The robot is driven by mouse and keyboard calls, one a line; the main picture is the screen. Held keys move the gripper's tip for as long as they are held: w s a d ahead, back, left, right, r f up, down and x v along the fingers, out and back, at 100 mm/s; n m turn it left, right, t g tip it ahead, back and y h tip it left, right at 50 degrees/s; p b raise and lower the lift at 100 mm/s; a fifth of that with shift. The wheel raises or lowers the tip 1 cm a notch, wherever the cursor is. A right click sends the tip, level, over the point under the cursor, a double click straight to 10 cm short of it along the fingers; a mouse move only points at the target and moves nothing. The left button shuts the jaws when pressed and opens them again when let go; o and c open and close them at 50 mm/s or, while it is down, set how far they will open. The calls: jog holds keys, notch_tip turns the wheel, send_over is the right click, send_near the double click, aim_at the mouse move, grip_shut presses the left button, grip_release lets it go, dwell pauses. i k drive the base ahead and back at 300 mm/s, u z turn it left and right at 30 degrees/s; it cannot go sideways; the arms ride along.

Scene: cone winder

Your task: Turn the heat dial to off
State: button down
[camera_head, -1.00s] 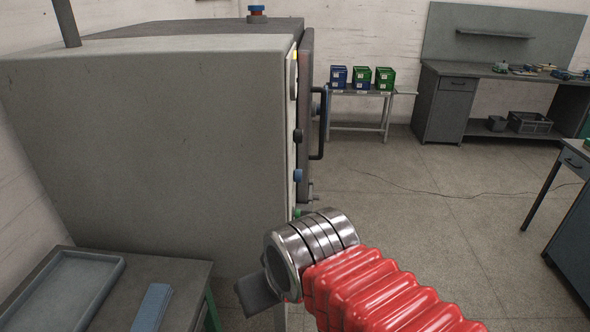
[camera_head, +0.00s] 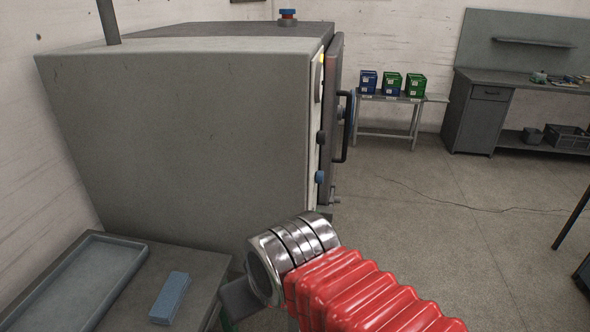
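A large grey cabinet machine (camera_head: 190,130) fills the left half. Its control panel is on the right side, seen almost edge-on. A black knob (camera_head: 321,137) and a blue knob (camera_head: 320,176) stick out of that panel. I cannot tell which one is the heat dial, nor read any setting. My arm, red bellows with a metal wrist, reaches in from the bottom, below and in front of the panel. Only a dark part of my gripper (camera_head: 238,300) shows past the wrist, apart from the knobs. Its fingers cannot be made out.
A grey bench (camera_head: 200,262) at lower left holds a shallow tray (camera_head: 125,262) and a blue block (camera_head: 170,298). The machine's door (camera_head: 335,110) has a black handle (camera_head: 347,130). Blue and green bins (camera_head: 391,84) stand on a far table. Floor on the right is open.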

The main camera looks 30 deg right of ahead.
aim_at(322, 135)
jog(key=u, duration=0.8)
jog(key=k, duration=1.2)
jog(key=z, duration=1.2)
jog(key=i, duration=0.95)
jog(key=z, duration=0.05)
